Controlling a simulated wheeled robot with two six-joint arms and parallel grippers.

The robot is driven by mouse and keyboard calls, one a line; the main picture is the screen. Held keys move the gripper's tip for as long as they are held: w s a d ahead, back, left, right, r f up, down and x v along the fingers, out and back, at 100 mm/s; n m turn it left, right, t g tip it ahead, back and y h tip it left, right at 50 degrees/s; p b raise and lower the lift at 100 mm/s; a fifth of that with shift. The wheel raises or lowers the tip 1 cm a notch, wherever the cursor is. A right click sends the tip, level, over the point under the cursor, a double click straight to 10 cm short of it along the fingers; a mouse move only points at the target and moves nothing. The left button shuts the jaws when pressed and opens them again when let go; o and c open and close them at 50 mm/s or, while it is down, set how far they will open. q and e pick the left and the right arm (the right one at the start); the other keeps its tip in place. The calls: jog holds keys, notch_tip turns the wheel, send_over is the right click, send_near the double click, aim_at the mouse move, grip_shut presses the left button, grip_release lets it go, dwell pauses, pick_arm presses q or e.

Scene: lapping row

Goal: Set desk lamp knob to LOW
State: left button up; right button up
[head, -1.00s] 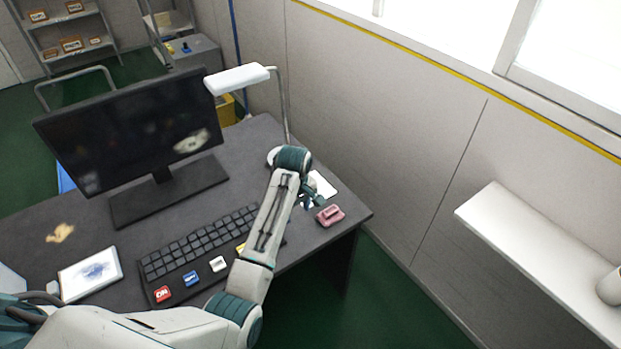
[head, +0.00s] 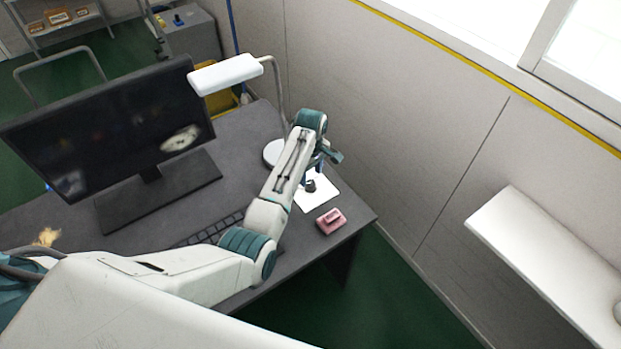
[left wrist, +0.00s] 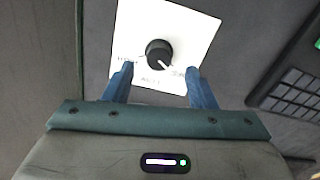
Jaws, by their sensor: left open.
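The desk lamp (head: 226,74) stands at the desk's back right, with a white head on a bent grey stem. Its black knob (head: 310,186) sits on a white plate (head: 318,199) near the desk's right edge. In the left wrist view the knob (left wrist: 159,53) has a white pointer line aimed to the lower right in the picture. Lettering on the plate (left wrist: 190,25) is too small and upside down to read surely. My left gripper (left wrist: 160,80) is open, its blue fingers apart, with the knob just beyond and between the fingertips, apparently not gripped. My right gripper is not in view.
A pink block-like object (head: 331,221) lies near the plate at the desk's right edge. A monitor (head: 110,130) and a keyboard (head: 215,230), partly hidden by my arm, are to the left. A white wall shelf (head: 545,260) juts out at the right.

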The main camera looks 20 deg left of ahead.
aim_at(310, 183)
pick_arm(q)
notch_tip(310, 183, down, 4)
jog(key=shift+w+a, duration=0.1)
jog(key=shift+w, duration=0.05)
jog(key=shift+f, duration=0.25)
jog(key=shift+c, duration=0.4)
jog(key=c, duration=0.9)
